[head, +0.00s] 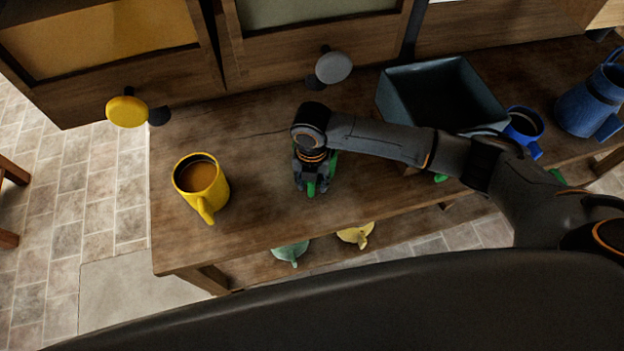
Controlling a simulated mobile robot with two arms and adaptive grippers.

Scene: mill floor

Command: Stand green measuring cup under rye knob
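A green cup, mostly hidden, stands or is held on the wooden bench below the grey knob (333,67). Its green side (333,165) shows at the right of my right gripper (311,191). A green strip, seemingly its handle, shows between the fingers. The gripper points down around it; whether the fingers press on it is hidden. Another knob, yellow (127,111), is on the bin front to the left. No label shows which knob is rye. My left gripper is out of view.
A yellow cup (203,186) with brown contents stands left on the bench (250,235). A dark open box (395,97), a blue cup (524,128) and a blue jug (592,103) stand right. Pale green (290,251) and pale yellow (356,235) vessels sit lower.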

